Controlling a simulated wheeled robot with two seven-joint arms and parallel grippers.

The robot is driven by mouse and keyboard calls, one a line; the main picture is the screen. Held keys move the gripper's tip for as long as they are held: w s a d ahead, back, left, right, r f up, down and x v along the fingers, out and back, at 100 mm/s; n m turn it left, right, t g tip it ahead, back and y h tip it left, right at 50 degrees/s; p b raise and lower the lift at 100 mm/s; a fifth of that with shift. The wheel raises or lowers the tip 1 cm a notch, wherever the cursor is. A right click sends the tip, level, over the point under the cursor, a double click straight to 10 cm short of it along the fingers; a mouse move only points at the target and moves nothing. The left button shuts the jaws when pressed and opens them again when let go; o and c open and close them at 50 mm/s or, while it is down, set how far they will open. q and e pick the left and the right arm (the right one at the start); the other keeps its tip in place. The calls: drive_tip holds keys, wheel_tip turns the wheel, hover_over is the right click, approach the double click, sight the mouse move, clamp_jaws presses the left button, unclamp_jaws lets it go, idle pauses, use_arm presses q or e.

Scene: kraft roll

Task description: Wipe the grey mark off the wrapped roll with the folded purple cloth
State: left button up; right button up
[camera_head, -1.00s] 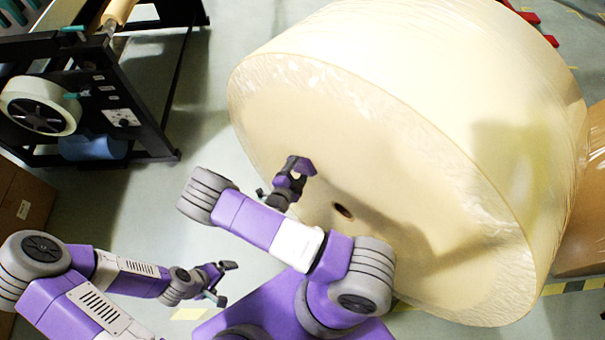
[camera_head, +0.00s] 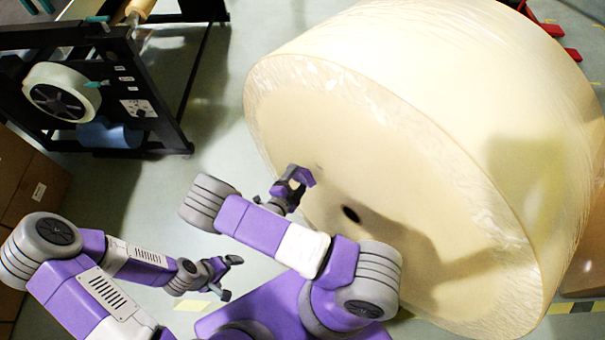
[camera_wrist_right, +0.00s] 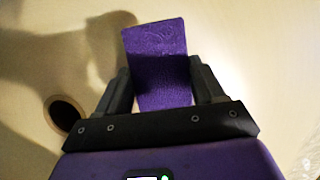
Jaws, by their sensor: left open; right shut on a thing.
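The large wrapped roll (camera_head: 400,150) stands with its pale flat end towards me, a dark core hole (camera_head: 351,214) in it. My right gripper (camera_head: 290,187) is in front of this end, up and left of the hole. It is shut on the folded purple cloth (camera_wrist_right: 158,55), which sticks out flat beyond the fingers. I cannot tell whether the cloth touches the roll. My left gripper (camera_head: 229,278) is open and empty, away from the roll.
A black machine frame (camera_head: 165,120) with a white reel (camera_head: 58,92) stands at upper left. Cardboard boxes (camera_head: 30,185) are at the left edge. Grey floor (camera_head: 215,120) lies clear between frame and roll. My arm's shadow falls on the roll's end.

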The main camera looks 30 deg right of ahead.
sight(300, 176)
drive_tip(key=shift+s+a, duration=0.15)
drive_tip(key=shift+a, duration=0.25)
drive_tip(key=shift+a, duration=0.1)
drive_tip(key=shift+s+a, duration=0.2)
drive_tip(key=shift+a, duration=0.5)
drive_tip(key=shift+s+a, duration=0.15)
drive_tip(key=shift+a, duration=0.5)
drive_tip(key=shift+d, duration=0.1)
drive_tip(key=shift+w+d+r+p, duration=0.25)
drive_tip(key=shift+d+p, duration=0.1)
drive_tip(key=shift+d, duration=0.6)
drive_tip(key=shift+w+d+r+p, duration=0.25)
drive_tip(key=shift+w+d+p, duration=0.1)
drive_tip(key=shift+d, duration=0.6)
drive_tip(key=shift+w+d+r+p, duration=0.25)
drive_tip(key=shift+d+p, duration=0.1)
drive_tip(key=shift+d, duration=0.95)
drive_tip(key=shift+w+d+r, duration=0.1)
drive_tip(key=shift+w+d, duration=0.05)
drive_tip(key=shift+d, duration=0.4)
drive_tip(key=shift+w+d, duration=0.15)
drive_tip(key=shift+d, duration=0.35)
drive_tip(key=shift+s, duration=0.1)
